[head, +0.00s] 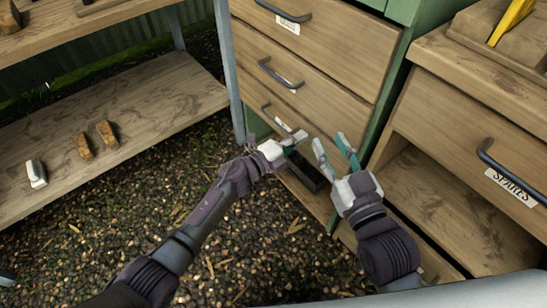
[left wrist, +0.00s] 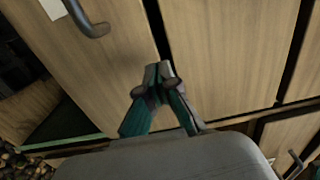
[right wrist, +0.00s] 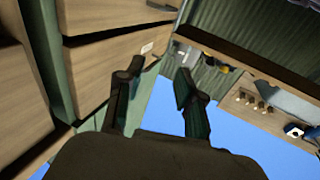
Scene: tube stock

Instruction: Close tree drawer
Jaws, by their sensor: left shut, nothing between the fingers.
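A wooden drawer cabinet in a green frame (head: 402,68) stands at the top centre of the head view. Its stacked drawer fronts include an upper one (head: 335,55) with a dark handle and a white label (head: 288,27) too small to read surely. A middle front (head: 310,92) and a lower one sit below. I cannot tell which is the tree drawer. My left gripper (head: 297,139) is shut and empty, close to the lower fronts; the left wrist view shows its closed tips (left wrist: 159,70) against or just before pale wood. My right gripper (head: 332,153) is open and empty beside it.
A wooden shelf (head: 125,115) at left holds small blocks (head: 84,146) and a pale object (head: 36,174). A dark opening or object (head: 310,177) lies below my grippers. Gravel ground (head: 235,255) is open.

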